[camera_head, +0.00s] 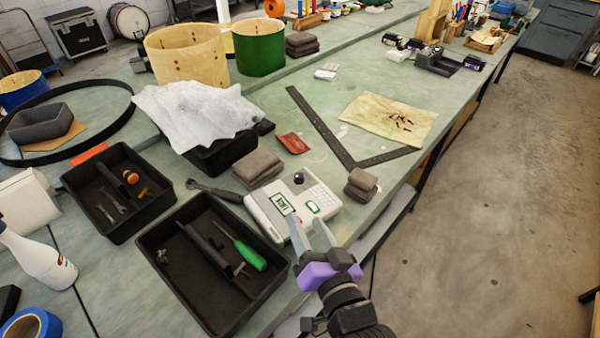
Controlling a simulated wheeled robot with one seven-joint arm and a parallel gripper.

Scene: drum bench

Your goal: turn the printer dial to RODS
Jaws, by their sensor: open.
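The printer (267,217) is a white box lying on the green bench near its front edge. Its small black dial (298,178) is a round knob on the far part of the top. The dial's setting and any labels around it are too small to read. A small green-lit display (282,204), a green button (313,208) and a keypad (322,198) also show on the top. My gripper (306,226) is open and empty. Its two grey fingers reach over the near side of the printer, apart from the dial, and hide part of the near edge.
A black metal square (330,139) lies beyond. The bench's right edge drops to open floor.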

